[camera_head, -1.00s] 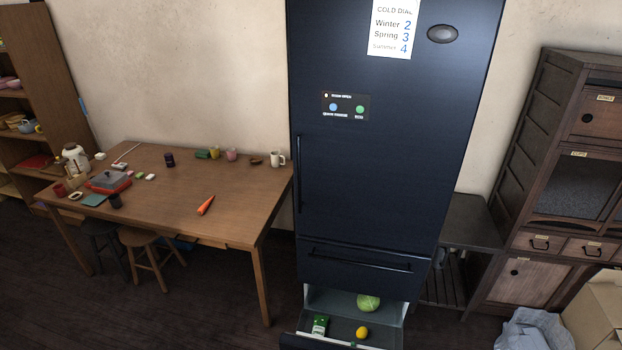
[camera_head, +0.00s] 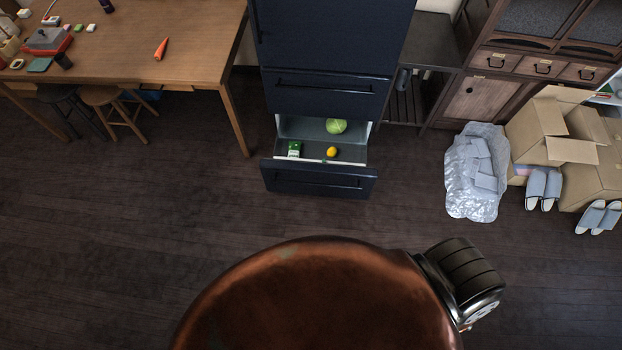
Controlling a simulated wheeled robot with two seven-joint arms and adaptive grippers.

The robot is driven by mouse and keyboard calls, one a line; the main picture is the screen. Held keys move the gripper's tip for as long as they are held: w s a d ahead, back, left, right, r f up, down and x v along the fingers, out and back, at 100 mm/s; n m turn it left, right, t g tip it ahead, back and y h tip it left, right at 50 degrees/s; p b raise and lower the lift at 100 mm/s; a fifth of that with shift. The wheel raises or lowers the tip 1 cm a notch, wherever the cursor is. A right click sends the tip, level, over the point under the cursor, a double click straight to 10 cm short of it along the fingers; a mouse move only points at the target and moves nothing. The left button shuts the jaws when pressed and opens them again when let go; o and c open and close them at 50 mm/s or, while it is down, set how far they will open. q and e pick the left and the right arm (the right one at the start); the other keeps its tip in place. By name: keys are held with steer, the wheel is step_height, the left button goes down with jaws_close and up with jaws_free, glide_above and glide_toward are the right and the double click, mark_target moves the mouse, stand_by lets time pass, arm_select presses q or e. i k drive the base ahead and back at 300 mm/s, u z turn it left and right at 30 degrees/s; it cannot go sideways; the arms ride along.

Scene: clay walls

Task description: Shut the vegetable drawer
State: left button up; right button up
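The vegetable drawer (camera_head: 318,180) is the lowest drawer of the dark blue fridge (camera_head: 325,40). It is pulled out towards me, with a bar handle across its front. Inside it lie a green cabbage (camera_head: 336,126) at the back, a yellow-orange fruit or vegetable (camera_head: 332,151) near the front and a green-and-white packet (camera_head: 294,149) at the front left. The closed drawer (camera_head: 325,90) above it is flush with the fridge. Neither of my grippers shows in the head view.
Dark wooden floor (camera_head: 130,230) lies clear in front of the drawer. A wooden table (camera_head: 190,50) with stools stands left. A silvery crumpled bag (camera_head: 475,175), cardboard boxes (camera_head: 545,130) and slippers (camera_head: 543,187) are on the floor at right. My copper-coloured body fills the bottom middle.

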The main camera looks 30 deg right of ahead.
mark_target(308, 176)
steer(key=u, duration=1.9)
steer(key=i, duration=0.55)
steer(key=z, duration=1.9)
